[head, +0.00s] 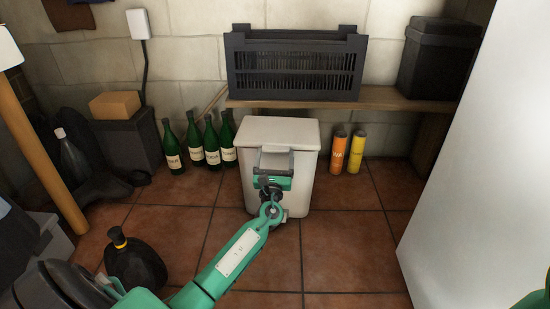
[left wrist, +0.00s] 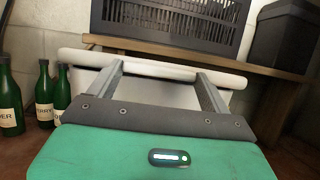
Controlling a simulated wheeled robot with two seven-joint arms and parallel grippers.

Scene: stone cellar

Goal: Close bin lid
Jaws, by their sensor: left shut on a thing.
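The white bin (head: 300,180) stands on the tiled floor in the middle of the head view. Its pale lid (head: 250,130) lies across the top, looking down or nearly down; I cannot tell if a small gap is left. The lid's front edge also shows in the left wrist view (left wrist: 155,68). My left gripper (head: 275,152) is at the front edge of the lid. Its two fingers (left wrist: 160,75) stand well apart, with their tips at the lid, and are shut on it. The gripper hides part of the bin's front. My right gripper is out of view.
Green bottles (head: 212,143) stand left of the bin, orange and yellow cans (head: 347,151) right. A wooden shelf (head: 385,98) behind holds a dark crate (head: 296,65) and a black box (head: 438,60). A white panel (head: 485,170) blocks the right. A black bag (head: 134,265) lies front left.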

